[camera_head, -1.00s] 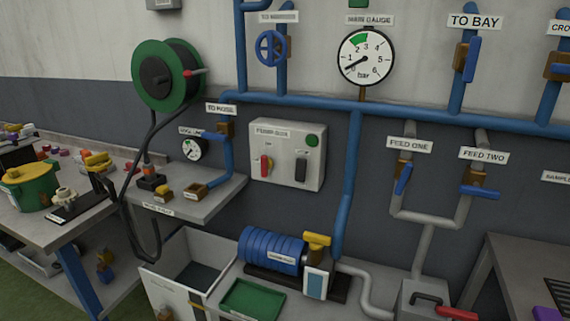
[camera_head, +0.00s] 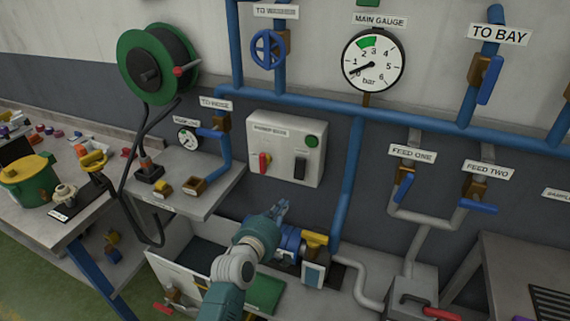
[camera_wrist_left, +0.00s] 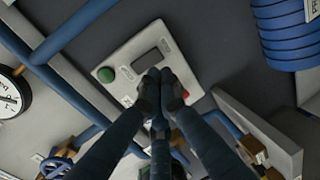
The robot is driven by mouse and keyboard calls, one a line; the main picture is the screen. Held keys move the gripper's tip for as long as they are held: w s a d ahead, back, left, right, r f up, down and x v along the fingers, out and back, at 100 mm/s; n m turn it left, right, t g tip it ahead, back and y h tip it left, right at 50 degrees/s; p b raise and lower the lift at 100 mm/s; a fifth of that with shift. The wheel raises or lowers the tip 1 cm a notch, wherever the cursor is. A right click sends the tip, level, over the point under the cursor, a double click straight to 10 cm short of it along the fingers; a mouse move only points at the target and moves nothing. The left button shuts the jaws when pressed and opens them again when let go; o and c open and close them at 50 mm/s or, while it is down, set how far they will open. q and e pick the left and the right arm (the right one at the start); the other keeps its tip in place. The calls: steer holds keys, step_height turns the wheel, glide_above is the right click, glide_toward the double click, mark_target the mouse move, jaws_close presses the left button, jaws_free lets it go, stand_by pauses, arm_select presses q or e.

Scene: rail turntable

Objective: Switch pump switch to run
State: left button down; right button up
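A light grey control box (camera_head: 286,148) is fixed to the wall under the blue pipe. It carries a red lever (camera_head: 264,163) at left, a black switch (camera_head: 300,168) at right and a green button (camera_head: 312,141). Their small labels are too blurred to read. My left gripper (camera_head: 279,209) is below the box and apart from it in the head view. In the left wrist view the fingers (camera_wrist_left: 160,82) are together and empty, in front of the box (camera_wrist_left: 122,53). They hide part of it; the black switch (camera_wrist_left: 147,62) shows beyond the tips. My right gripper is not in view.
A blue pump (camera_head: 290,242) with a yellow handle is behind my left arm. A vertical blue pipe (camera_head: 350,185) runs right of the box. A shelf (camera_head: 200,203) with a small gauge stands at left, and the main gauge (camera_head: 373,62) hangs above.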

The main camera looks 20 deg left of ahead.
arm_select(q)
steer(key=r, duration=0.2)
steer(key=shift+w+a+r+n, duration=0.15)
steer(key=shift+a+r+n, duration=0.15)
steer(key=shift+a+r, duration=0.1)
steer(key=b, duration=1)
glide_toward(299, 173)
steer(key=x, duration=0.5)
steer(key=shift+w+f, duration=0.1)
steer(key=shift+f, duration=0.2)
steer(key=shift+b+x, duration=0.6)
steer(key=shift+x, duration=0.2)
steer(key=shift+w+r, duration=0.15)
steer(key=shift+r, duration=0.05)
